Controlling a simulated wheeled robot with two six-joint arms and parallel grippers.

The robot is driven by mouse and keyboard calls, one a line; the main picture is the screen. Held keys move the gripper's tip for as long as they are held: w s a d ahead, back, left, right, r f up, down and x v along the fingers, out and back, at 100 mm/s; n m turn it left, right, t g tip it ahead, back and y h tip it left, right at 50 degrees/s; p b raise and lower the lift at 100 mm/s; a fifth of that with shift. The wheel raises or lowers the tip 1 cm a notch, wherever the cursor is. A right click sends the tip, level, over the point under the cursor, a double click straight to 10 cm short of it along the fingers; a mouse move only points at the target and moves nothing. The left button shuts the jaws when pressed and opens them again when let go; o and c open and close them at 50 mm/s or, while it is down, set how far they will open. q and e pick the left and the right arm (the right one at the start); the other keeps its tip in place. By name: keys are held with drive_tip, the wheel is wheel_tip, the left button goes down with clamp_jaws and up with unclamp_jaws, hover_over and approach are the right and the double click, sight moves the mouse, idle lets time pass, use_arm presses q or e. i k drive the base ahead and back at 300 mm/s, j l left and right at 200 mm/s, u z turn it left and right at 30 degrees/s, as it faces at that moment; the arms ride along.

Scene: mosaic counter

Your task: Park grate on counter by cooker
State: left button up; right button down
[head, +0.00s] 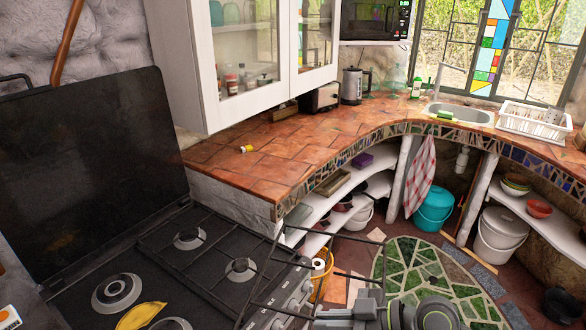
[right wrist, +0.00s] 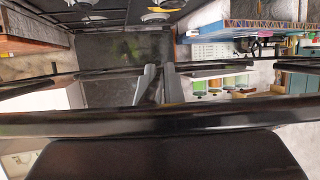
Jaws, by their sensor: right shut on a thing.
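A black wire grate (head: 264,278) is in my right gripper, raised and tilted over the right front edge of the cooker and the floor beside it. My right gripper (head: 372,308) is at the bottom of the head view, shut on the grate; in the right wrist view a dark grate bar (right wrist: 160,120) crosses in front of the fingers (right wrist: 155,84). The cooker (head: 85,262) is at lower left with its lid up and several burners. Dark bars also lie around its right-hand burners. The tiled counter (head: 290,145) adjoins the cooker's far right. My left gripper is not seen.
A small yellow-and-white item (head: 246,149) lies on the counter near the cooker; the tiles around it are bare. A toaster (head: 320,97) and kettle (head: 352,86) stand farther back. Wall cabinets (head: 245,50) overhang the counter. A yellow object (head: 141,316) lies on the cooker.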

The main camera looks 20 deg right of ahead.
sight(288, 159)
drive_tip(key=k+u, duration=0.2)
drive_tip(key=u, duration=0.7)
drive_tip(key=i+l+u, duration=0.1)
drive_tip(key=l+u, duration=0.7)
drive_tip(key=k+l, duration=0.1)
drive_tip(key=l, duration=3.65)
drive_tip(key=k, duration=0.1)
